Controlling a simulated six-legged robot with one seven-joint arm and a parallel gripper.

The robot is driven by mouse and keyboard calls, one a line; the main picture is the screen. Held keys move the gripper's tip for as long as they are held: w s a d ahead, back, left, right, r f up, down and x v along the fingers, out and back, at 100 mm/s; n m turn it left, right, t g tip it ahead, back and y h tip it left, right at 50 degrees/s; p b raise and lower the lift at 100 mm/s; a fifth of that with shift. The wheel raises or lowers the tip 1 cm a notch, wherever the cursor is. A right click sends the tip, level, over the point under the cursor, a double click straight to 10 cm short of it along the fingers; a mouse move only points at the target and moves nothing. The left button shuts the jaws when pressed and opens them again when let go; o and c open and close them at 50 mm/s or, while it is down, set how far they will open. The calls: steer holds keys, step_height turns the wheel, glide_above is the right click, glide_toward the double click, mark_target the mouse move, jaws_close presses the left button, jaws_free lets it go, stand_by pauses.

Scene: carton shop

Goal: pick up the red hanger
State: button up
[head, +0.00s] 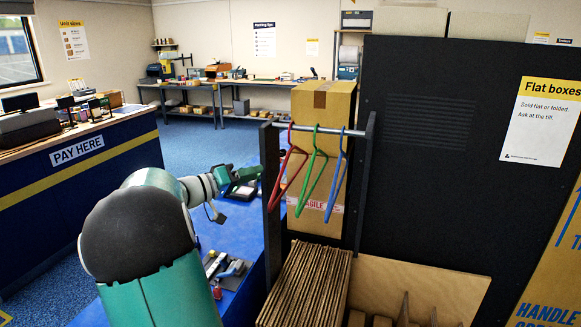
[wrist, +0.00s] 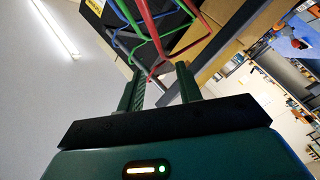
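The red hanger (head: 287,172) hangs from a metal rail (head: 325,130) in the head view, leftmost of three hangers. The green hanger (head: 313,172) and the blue hanger (head: 337,172) hang to its right. My gripper (head: 258,173) is at the left of the rack, close to the red hanger. In the wrist view my gripper (wrist: 160,82) has its two fingers apart, with a gap between them. The red hanger (wrist: 150,32) shows just beyond the fingertips, partly between them in the picture. I cannot tell whether it touches a finger.
A dark upright post (head: 269,190) of the rack stands beside my gripper. A cardboard box (head: 322,100) is behind the hangers. Stacked flat cartons (head: 308,285) stand below them. A black panel (head: 440,170) is on the right. Blue floor (head: 205,148) lies open behind my arm.

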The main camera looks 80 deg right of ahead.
mark_target(284, 164)
steer(key=x, duration=1)
steer(key=shift+s+d+f, duration=0.15)
steer(key=shift+s+d, duration=0.05)
steer(key=shift+s, duration=0.15)
jaws_close()
